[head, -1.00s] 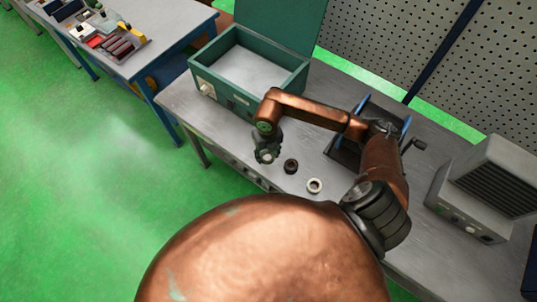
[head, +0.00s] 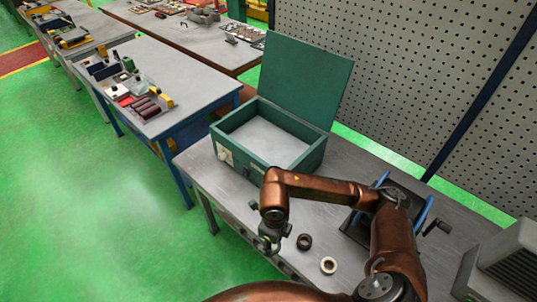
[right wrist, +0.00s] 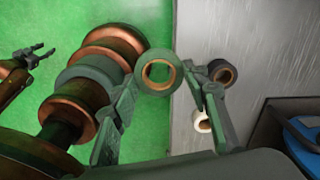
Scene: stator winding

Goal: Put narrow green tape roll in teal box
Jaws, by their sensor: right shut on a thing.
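My right gripper (right wrist: 160,88) is shut on the narrow green tape roll (right wrist: 143,72), held between the fingertips with its brown core facing the camera. In the head view my right gripper (head: 270,244) hangs at the bench's front edge, left of the other rolls, and the held roll is hard to make out. The teal box (head: 232,172) stands open on the bench beyond the gripper, lid raised at the back, its pale floor empty. My left gripper (right wrist: 38,57) shows at the left of the right wrist view, fingers apart and empty.
A dark tape roll (head: 304,242) and a white tape roll (head: 328,265) lie on the grey bench (head: 330,222).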

